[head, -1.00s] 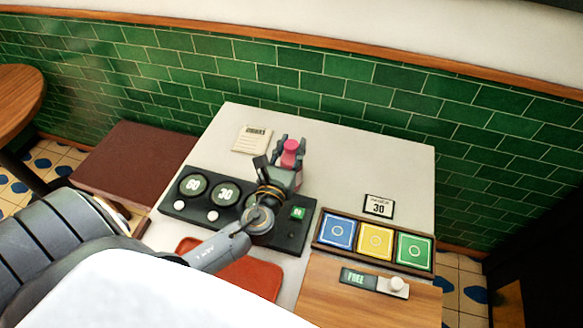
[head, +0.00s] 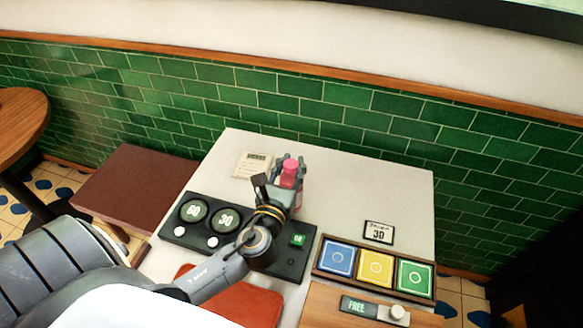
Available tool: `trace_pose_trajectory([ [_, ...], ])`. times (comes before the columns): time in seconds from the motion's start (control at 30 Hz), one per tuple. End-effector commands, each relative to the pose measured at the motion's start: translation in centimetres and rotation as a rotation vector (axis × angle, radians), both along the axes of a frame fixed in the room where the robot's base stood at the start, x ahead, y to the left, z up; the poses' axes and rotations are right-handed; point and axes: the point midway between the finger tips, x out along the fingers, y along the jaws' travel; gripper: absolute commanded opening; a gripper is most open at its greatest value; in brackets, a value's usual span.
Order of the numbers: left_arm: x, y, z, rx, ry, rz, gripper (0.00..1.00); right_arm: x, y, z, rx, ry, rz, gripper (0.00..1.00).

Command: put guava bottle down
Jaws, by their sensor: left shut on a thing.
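The guava bottle (head: 291,168) is pink, and its top shows between the fingers of my left gripper (head: 288,172). The gripper is shut on it at the back of the black dial panel, over the white tabletop (head: 350,165). The bottle looks upright. My right gripper is out of view.
The black panel (head: 170,229) has dials reading 60 and 30 and lies under my left arm. A paper note (head: 252,165) lies behind it. At right are a small sign (head: 379,232), a tray (head: 318,269) of blue, yellow and green tiles, and a FREE slider (head: 375,308). The back right tabletop is clear.

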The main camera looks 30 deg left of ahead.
Motion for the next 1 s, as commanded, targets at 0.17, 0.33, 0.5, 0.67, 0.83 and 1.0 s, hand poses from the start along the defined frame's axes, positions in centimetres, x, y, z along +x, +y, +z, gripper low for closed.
trace_pose_trajectory([
  [0.17, -1.5, -0.9, 2.4, -0.001, -0.003, -0.002, 0.0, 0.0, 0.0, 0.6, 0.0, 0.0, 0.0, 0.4],
  [0.33, -3.4, -2.0, 4.9, -0.002, -0.004, -0.002, 0.0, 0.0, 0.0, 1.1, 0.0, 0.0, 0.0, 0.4],
  [0.5, -6.2, -3.5, 6.2, -0.004, 0.0, -0.002, 0.0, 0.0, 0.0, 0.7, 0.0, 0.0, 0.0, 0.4],
  [0.67, -8.8, -4.9, 7.5, -0.004, 0.0, -0.002, 0.0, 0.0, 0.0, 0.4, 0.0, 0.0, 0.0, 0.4],
  [0.83, -10.7, -6.0, 8.6, -0.002, 0.001, 0.0, 0.0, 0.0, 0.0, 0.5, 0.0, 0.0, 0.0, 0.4],
  [1.0, -11.5, -7.0, 8.1, 0.009, -0.006, -0.052, 0.0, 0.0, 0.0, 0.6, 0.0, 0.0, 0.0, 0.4],
])
